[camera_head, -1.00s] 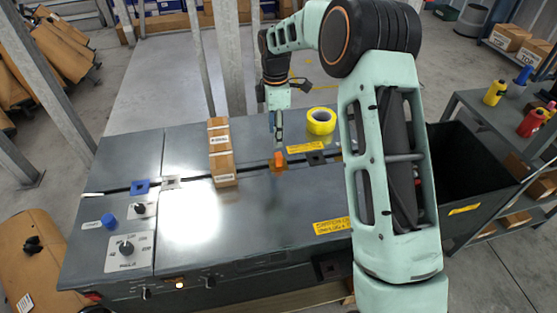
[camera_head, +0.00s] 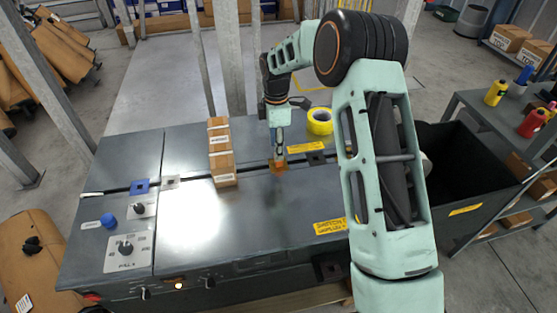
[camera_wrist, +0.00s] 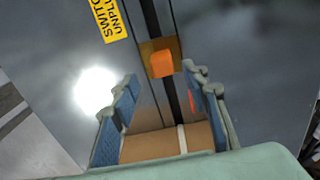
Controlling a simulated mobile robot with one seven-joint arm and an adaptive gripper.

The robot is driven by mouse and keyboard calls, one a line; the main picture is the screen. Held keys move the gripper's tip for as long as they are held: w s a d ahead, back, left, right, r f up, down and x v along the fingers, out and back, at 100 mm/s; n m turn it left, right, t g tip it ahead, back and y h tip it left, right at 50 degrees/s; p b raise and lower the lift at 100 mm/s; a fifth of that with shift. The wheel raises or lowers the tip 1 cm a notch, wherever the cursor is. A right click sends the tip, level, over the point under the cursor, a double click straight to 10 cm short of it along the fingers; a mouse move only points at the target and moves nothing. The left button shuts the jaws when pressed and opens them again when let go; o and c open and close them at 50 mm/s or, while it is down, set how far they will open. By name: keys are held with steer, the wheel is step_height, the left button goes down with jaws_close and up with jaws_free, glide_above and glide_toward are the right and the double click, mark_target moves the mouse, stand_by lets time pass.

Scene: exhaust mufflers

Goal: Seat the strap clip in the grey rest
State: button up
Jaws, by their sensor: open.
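The orange strap clip (camera_wrist: 162,64) sits on a tan-orange square plate (camera_wrist: 146,47) over the dark slot of the bench. In the head view the clip (camera_head: 279,170) is partly hidden by my gripper. My gripper (camera_head: 279,157) points down just over it. In the wrist view my gripper (camera_wrist: 163,82) is open, its blue-padded fingers spread to either side, with the clip ahead between the tips. Nothing is held. The grey rest (camera_head: 171,182), a small light square with a dark centre, lies left on the slot, beyond the cardboard box.
A blue rest (camera_head: 140,186) and a dark rest (camera_head: 317,158) lie along the slot. A yellow tape roll (camera_head: 320,121) stands behind. The front bench top is clear.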

steer(key=f, duration=0.5)
steer(key=shift+s+d, duration=0.15)
steer(key=shift+d, duration=0.15)
jaws_close()
